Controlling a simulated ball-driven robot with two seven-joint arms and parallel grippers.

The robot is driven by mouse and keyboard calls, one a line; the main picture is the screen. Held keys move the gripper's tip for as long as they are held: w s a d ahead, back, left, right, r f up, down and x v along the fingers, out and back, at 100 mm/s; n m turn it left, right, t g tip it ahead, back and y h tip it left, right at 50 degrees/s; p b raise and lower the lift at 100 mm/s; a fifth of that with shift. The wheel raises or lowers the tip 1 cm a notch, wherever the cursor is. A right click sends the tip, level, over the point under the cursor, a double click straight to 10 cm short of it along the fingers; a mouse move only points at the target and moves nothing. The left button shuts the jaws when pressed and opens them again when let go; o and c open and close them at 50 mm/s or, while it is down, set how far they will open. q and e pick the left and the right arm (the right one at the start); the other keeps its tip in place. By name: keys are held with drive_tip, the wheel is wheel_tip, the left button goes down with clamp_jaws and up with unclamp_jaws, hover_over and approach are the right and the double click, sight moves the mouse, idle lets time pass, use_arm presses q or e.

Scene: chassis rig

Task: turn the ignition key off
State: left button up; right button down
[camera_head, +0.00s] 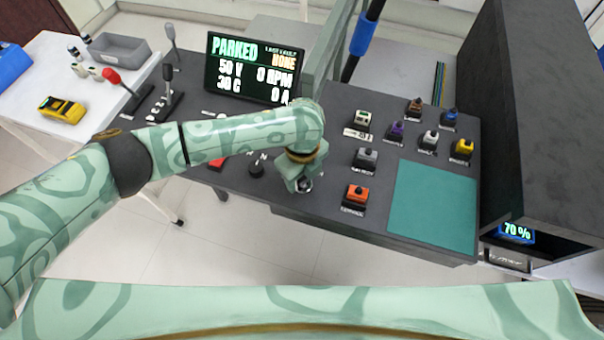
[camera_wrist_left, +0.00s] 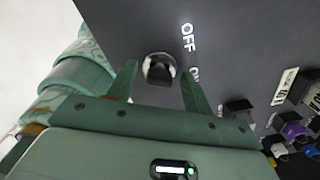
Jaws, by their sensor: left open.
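The ignition key switch (camera_wrist_left: 159,69) shows in the left wrist view as a round metal ring with a dark key in it, next to a white "OFF" label (camera_wrist_left: 187,37) and a second label partly hidden by a finger. My left gripper (camera_wrist_left: 160,82) is open, with one finger on each side of the key. In the head view my left gripper (camera_head: 304,184) points down over the front of the dark console (camera_head: 235,180) and covers most of the switch. I cannot tell whether the fingers touch the key. My right gripper does not show in either view.
A display (camera_head: 255,67) reads "PARKED" and 0 RPM. Several coloured switches, among them an orange one (camera_head: 356,195), stand right of my left gripper. A teal mat (camera_head: 433,207) lies at the console's right. A red-knobbed lever (camera_head: 112,77) rises at the left.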

use_arm(q)
drive_tip(key=c, duration=1)
drive_tip(key=shift+r+n+p, duration=0.2)
drive_tip(key=shift+n+p, duration=0.1)
drive_tip(key=shift+p, duration=0.2)
drive_tip(key=n+p, duration=0.5)
drive_tip(key=p, duration=0.2)
drive_tip(key=shift+s, duration=0.15)
drive_tip(key=n+p, duration=0.2)
drive_tip(key=n, duration=0.1)
drive_tip(key=shift+n, duration=0.3)
drive_tip(key=shift+f+n+p, duration=0.2)
drive_tip(key=shift+n+p, duration=0.6)
drive_tip(key=shift+n, duration=0.5)
drive_tip(key=shift+a, duration=0.1)
drive_tip(key=o, duration=1)
